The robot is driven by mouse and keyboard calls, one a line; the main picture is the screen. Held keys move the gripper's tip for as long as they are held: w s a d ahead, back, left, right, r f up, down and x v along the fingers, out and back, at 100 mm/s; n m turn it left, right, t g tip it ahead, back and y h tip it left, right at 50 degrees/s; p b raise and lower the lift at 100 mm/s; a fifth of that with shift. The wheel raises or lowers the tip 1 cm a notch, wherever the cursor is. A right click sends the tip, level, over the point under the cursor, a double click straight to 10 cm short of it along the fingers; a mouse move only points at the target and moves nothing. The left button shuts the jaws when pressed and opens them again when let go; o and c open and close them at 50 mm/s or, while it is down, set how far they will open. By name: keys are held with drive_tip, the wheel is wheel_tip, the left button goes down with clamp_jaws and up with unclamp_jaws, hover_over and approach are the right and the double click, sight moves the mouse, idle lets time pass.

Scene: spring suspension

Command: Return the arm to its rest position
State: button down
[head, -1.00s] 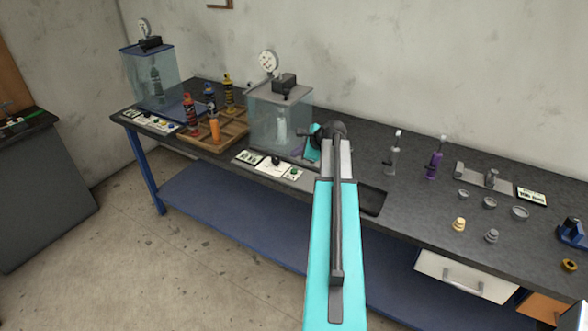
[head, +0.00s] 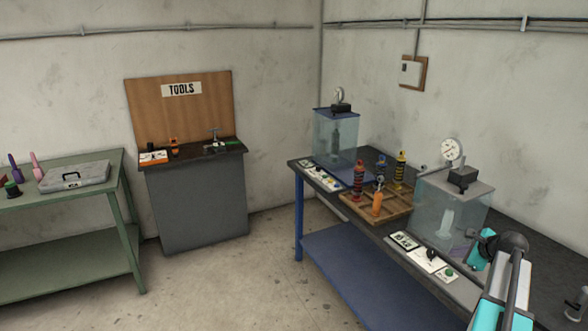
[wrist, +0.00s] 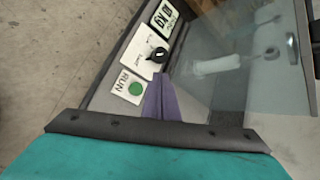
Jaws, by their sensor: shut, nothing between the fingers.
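My arm shows at the lower right of the head view, reaching over the dark bench (head: 530,270) beside the nearer glass chamber (head: 440,205). In the wrist view my gripper (wrist: 160,80) has its purple fingers together with nothing between them. They are above the front panel, close to the green RUN button (wrist: 135,88) and the black knob (wrist: 159,55). The glass chamber (wrist: 225,50) is just right of the fingers, with a pale cylinder (wrist: 217,65) inside. I cannot tell the exact gap to the glass.
A wooden tray (head: 353,206) with several coloured shock absorbers and a second glass chamber (head: 335,140) stand farther along the bench. A tool cabinet (head: 197,205) and a green table (head: 65,203) stand at left. Open floor (head: 215,285) lies between.

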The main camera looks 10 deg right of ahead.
drive_tip(key=w+a+f+n+g+y+b, duration=0.15)
drive_tip(key=w+a+f, duration=0.25)
drive_tip(key=a+f, duration=0.55)
drive_tip(key=w+a+f+n+g+y, duration=0.15)
drive_tip(key=w+a+f, duration=0.4)
drive_tip(key=a, duration=0.75)
drive_tip(key=s+a+f+n+g+y+b, duration=0.15)
drive_tip(key=s+a+f, duration=0.35)
drive_tip(key=a+f, duration=0.55)
drive_tip(key=s+a+f+n+g+y+b, duration=0.1)
drive_tip(key=s+a+f+n+g, duration=0.2)
drive_tip(key=a+f, duration=0.7)
drive_tip(key=s+a+f+n+g+h+b, duration=0.1)
drive_tip(key=s+a+f+n+g, duration=0.15)
drive_tip(key=s+a+f, duration=0.4)
drive_tip(key=s+a+f+n+g, duration=0.1)
drive_tip(key=s+a+f+n, duration=0.3)
drive_tip(key=s+a, duration=0.5)
drive_tip(key=s+d+f+n+g+h, duration=0.1)
drive_tip(key=s+d+n+g+h, duration=0.1)
drive_tip(key=s+n, duration=0.5)
drive_tip(key=s+d+f+n+g+h, duration=0.1)
drive_tip(key=s+d+n+g+h, duration=0.1)
drive_tip(key=s+n, duration=0.5)
drive_tip(key=shift+s+b, duration=0.3)
drive_tip(key=shift+s, duration=2.95)
